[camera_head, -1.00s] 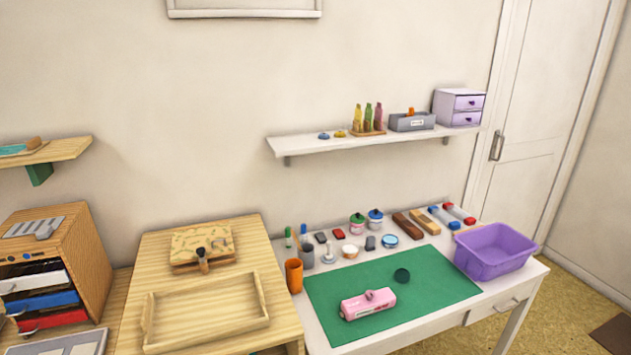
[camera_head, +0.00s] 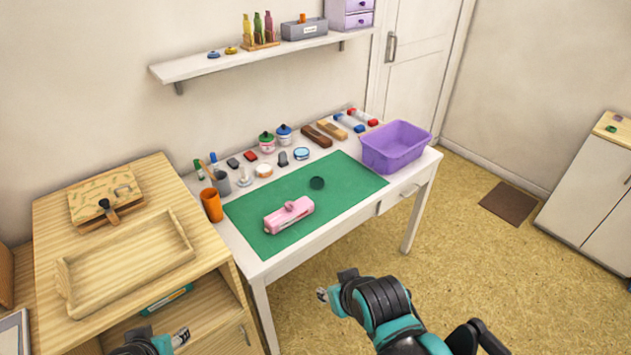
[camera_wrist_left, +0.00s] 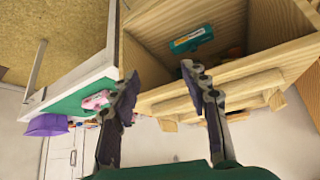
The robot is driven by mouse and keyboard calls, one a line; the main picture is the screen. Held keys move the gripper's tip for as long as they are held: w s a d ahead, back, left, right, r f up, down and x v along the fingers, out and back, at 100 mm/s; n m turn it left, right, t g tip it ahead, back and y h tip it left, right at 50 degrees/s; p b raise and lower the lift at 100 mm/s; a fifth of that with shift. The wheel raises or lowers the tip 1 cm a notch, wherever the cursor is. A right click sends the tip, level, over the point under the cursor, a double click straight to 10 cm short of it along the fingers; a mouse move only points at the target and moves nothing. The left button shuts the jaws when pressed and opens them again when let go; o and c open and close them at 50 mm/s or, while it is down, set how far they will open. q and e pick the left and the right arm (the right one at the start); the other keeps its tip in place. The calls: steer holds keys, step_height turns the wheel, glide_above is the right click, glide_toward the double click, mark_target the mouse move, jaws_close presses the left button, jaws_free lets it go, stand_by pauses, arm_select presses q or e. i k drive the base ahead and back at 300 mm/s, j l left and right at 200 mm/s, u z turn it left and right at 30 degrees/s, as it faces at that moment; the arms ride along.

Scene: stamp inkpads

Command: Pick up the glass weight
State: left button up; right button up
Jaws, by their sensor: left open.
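A round light-blue disc with a dark rim (camera_head: 301,154), glassy in look, lies on the white desk behind the green mat; it may be the glass weight. My left gripper (camera_head: 181,338) is low at the bottom left, in front of the wooden cabinet and well away from both. In the left wrist view its fingers (camera_wrist_left: 160,78) are apart with nothing between them. My right gripper (camera_head: 333,289) is in front of the desk, above the floor; its jaws are unclear.
A pink case (camera_head: 289,215) lies on the mat. An orange cup (camera_head: 212,205) stands at the desk's left, a purple bin (camera_head: 395,147) at its right. Several stamps and jars line the back. A wooden tray (camera_head: 125,262) sits on the cabinet at left.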

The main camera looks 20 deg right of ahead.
mark_target(317, 183)
steer(key=i+l+u, duration=0.1)
steer(key=l, duration=0.3)
steer(key=i+l+u, duration=0.1)
steer(key=i+l, duration=0.4)
steer(key=l, duration=0.35)
steer(key=i+l+u, duration=0.15)
steer(key=l, duration=0.25)
steer(key=i+l+u, duration=0.1)
steer(key=l, duration=0.35)
steer(key=i+l+u, duration=0.1)
steer(key=l, duration=0.4)
steer(key=i+l+u, duration=0.1)
steer(key=i+l, duration=0.15)
steer(key=l, duration=0.2)
steer(key=i+l+u, duration=0.1)
steer(key=l, duration=0.4)
